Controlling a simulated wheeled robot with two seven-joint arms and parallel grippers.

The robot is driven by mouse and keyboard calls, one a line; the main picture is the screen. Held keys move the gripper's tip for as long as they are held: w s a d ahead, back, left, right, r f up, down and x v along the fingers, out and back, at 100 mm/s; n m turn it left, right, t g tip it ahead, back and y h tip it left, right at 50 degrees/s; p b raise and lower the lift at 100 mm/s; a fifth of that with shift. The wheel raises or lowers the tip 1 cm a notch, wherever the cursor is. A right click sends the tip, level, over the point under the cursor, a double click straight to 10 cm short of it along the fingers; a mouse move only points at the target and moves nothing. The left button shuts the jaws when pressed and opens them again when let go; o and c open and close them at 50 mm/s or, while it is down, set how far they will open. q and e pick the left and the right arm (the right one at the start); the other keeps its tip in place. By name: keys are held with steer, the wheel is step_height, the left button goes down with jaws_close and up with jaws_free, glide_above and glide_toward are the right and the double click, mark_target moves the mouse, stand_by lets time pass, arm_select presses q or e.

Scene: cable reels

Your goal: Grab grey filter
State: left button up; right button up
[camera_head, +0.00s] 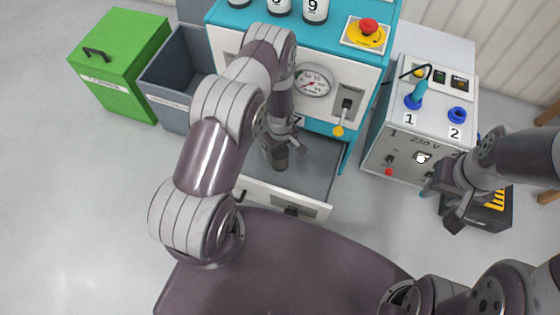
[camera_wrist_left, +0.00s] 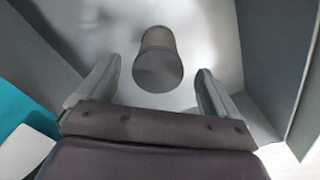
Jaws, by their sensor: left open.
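The grey filter, a short grey cylinder (camera_wrist_left: 157,62), stands on the floor of the open drawer in the left wrist view. In the head view it shows as a dark grey cylinder (camera_head: 280,160) just below my left gripper (camera_head: 282,146). In the wrist view my left gripper (camera_wrist_left: 156,90) is open, with one finger on each side of the filter's near end and clear gaps between. My right gripper (camera_head: 445,202) hangs empty in front of the 230 V box, its fingers apart.
Above is the teal-topped cabinet with a gauge (camera_head: 313,82) and a red button (camera_head: 368,27). A green box (camera_head: 120,65) and grey bin (camera_head: 170,85) stand left; the 230 V box (camera_head: 400,150) stands right.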

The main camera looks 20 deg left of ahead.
arm_select(q)
step_height(320, 180, down, 6)
steer(key=b, duration=0.3)
steer(key=shift+w+f+b, duration=0.1)
steer(key=shift+f+b, duration=0.05)
steer(key=shift+b, duration=0.15)
steer(key=c, duration=1.2)
